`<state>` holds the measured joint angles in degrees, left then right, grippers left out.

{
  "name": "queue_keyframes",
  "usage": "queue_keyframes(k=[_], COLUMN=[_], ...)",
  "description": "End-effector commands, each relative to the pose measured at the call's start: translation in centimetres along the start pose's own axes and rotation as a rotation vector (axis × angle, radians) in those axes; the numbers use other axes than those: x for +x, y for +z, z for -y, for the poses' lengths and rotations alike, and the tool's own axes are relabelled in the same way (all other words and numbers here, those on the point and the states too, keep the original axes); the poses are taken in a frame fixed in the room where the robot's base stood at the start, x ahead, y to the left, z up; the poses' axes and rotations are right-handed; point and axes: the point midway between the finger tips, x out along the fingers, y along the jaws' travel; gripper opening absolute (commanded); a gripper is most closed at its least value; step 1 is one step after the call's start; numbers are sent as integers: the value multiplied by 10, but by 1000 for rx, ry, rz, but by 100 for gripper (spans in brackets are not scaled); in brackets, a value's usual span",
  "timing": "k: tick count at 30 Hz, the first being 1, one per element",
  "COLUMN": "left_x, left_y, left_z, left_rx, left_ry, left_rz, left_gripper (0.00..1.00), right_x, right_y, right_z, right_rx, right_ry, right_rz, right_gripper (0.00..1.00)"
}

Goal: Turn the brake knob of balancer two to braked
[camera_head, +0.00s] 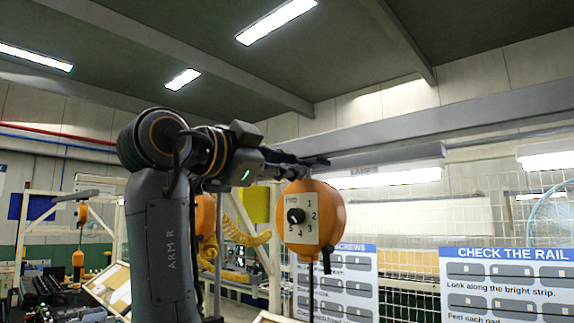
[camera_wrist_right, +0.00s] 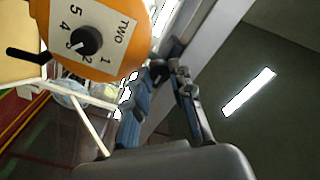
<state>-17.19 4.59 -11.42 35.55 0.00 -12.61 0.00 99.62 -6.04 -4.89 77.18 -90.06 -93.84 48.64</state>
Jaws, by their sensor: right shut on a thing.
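Balancer two (camera_head: 325,199) is a round orange housing hanging below an overhead rail. Its pale plate reads TWO with numbers 1 to 5 around a black knob (camera_head: 295,216). The housing (camera_wrist_right: 140,50) and knob (camera_wrist_right: 87,42) also show at upper left in the right wrist view. A black lever-like part (camera_wrist_right: 25,56) sticks out beside the plate. My right gripper (camera_head: 308,163) is at the top of the balancer, apart from the numbered knob. Its fingers (camera_wrist_right: 172,76) are shut on a small dark part, whose shape is mostly hidden. I cannot tell whether that is the brake knob. My left gripper is out of view.
A grey rail (camera_head: 460,127) runs overhead. Sign boards (camera_head: 505,254) stand at lower right before a wire mesh. Another orange balancer (camera_head: 206,215) with a coiled yellow hose (camera_head: 243,236) is behind my right arm.

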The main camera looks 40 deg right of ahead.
Motion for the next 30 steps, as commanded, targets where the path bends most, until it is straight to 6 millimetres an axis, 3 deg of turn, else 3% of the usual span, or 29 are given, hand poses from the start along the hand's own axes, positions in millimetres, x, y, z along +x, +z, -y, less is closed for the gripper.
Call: queue_keyframes(k=[13, 14, 16, 26, 30], left_x=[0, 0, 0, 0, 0], left_y=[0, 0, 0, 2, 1], left_z=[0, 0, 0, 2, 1], left_rx=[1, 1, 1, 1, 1], left_ry=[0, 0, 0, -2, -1], left_rz=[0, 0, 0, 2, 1], left_gripper=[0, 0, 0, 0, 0], right_x=[0, 0, 0, -1, -13], right_y=[1, 1, 1, 0, 1], right_z=[-1, -1, -1, 0, 1], right_rx=[7, 7, 7, 7, 7], right_ry=[2, 2, 2, 0, -2], right_rz=[2, 2, 2, 1, 2], right_gripper=[0, 29, 43, 46, 46])
